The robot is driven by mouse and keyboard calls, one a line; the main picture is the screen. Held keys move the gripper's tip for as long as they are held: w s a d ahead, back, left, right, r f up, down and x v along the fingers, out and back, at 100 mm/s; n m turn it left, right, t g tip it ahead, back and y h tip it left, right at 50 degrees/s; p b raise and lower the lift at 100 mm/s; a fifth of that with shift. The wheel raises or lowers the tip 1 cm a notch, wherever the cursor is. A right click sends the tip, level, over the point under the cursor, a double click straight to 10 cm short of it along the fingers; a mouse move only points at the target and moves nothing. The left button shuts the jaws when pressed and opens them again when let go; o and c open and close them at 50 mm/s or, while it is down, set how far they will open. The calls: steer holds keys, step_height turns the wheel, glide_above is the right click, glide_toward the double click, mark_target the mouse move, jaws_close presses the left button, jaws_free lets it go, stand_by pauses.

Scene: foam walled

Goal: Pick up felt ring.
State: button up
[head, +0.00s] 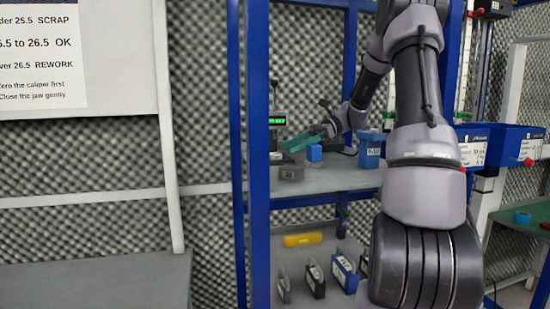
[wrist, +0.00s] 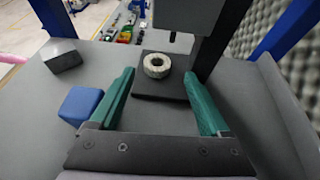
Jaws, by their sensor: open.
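The felt ring (wrist: 157,65) is a pale, thick ring with a hole in its middle. In the wrist view it lies flat on a dark square plate (wrist: 150,91) at the base of a grey upright device. My gripper (wrist: 162,82) is open and empty, its two green fingers spread wide. The ring shows in the gap between the fingers, toward their tips and touching neither. In the head view my gripper (head: 300,138) reaches over the upper shelf by the device with a green display (head: 277,121). I cannot make out the ring in the head view.
A blue block (wrist: 81,105) lies close left of the left finger. A grey block (wrist: 61,55) sits farther left on the grey shelf (wrist: 40,110). The dark column (wrist: 209,50) rises right behind the ring. Blue rack posts (head: 258,150) stand around the shelf.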

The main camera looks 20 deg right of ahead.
mark_target(271, 156)
steer(key=x, duration=0.4)
steer(key=shift+s, duration=0.2)
jaws_close()
steer(key=shift+r, duration=0.1)
